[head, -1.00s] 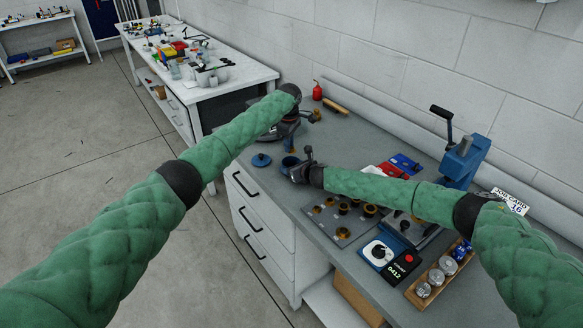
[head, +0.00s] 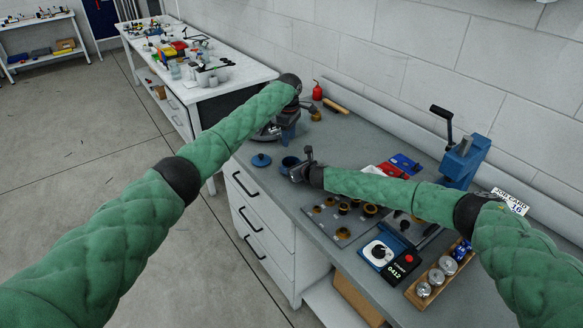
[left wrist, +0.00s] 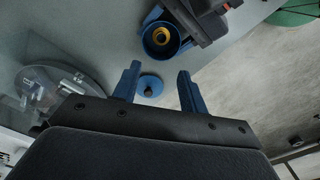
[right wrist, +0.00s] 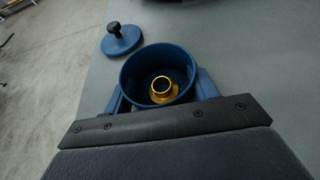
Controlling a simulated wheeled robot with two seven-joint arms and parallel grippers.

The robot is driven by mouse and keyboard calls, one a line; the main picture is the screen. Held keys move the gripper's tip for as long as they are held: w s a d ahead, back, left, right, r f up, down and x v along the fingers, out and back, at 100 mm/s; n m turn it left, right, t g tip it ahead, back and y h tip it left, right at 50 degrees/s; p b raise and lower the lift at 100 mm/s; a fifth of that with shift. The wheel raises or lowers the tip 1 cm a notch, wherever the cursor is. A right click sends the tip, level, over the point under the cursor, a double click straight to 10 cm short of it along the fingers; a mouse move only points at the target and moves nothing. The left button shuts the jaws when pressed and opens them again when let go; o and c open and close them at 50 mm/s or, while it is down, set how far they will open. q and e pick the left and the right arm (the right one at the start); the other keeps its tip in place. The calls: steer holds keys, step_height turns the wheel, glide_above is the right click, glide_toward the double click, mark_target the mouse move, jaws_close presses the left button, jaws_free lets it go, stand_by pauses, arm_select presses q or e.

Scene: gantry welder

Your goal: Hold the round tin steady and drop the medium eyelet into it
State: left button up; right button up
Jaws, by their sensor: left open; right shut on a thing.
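The round tin (head: 289,162) is blue, open and upright on the grey bench. In the right wrist view the tin (right wrist: 135,75) sits between the fingers of my right gripper (right wrist: 160,93), which is shut on its outside. A gold flanged eyelet (right wrist: 161,90) lies inside the tin on its floor; it also shows in the left wrist view (left wrist: 161,36). My left gripper (left wrist: 158,88) is open and empty, above the bench and apart from the tin. In the head view my left gripper (head: 287,133) is behind the tin.
The blue lid (head: 261,160) with a dark knob lies left of the tin. A grey board (head: 340,222) with several eyelets, a blue press (head: 464,160) and a wooden tray (head: 412,292) stand to the right.

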arm_select(q)
step_height(320, 180, up, 8)
steer(key=shift+r, duration=0.25)
arm_select(e)
steer(key=o, duration=1.1)
steer(key=shift+c, duration=0.2)
steer(key=v, duration=1.2)
steer(key=shift+f, duration=0.1)
